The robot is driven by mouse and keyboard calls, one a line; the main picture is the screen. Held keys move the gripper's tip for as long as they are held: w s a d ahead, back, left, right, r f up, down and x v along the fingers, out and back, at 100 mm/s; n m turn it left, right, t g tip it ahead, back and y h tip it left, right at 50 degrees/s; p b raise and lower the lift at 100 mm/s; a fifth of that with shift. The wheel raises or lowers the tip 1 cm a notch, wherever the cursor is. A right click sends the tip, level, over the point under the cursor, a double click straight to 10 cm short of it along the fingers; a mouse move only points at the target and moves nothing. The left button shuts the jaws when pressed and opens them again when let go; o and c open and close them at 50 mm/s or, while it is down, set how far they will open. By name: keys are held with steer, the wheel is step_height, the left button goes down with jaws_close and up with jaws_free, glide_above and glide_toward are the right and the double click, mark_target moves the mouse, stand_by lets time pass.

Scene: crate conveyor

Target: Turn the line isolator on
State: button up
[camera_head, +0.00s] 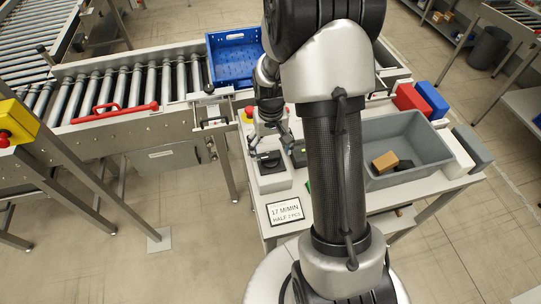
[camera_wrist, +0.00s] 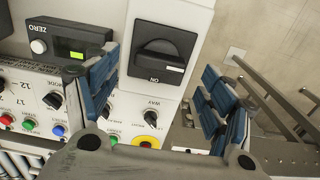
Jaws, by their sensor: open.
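The line isolator (camera_wrist: 162,55) is a black plate with a black rotary handle on a white box, in the upper middle of the wrist view. Its handle lies roughly crosswise in that view, with an ON mark and a small pale patch below it. In the head view the isolator box (camera_head: 272,183) stands at the left end of the white bench. My gripper (camera_wrist: 159,62) is open, with one blue-padded finger to the left and one to the right of the handle. In the head view my gripper (camera_head: 267,146) is over the box, partly hidden.
A ZERO display unit (camera_wrist: 70,43) sits left of the isolator, with knobs and coloured buttons below. A grey bin (camera_head: 405,131) holds blocks on the bench. A blue crate (camera_head: 232,72) rests on the roller conveyor (camera_head: 127,85). A sign (camera_head: 284,212) is at the bench front.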

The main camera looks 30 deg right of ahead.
mark_target(270, 157)
steer(key=shift+f, duration=1.7)
steer(key=shift+c, duration=0.6)
steer(key=c, duration=0.9)
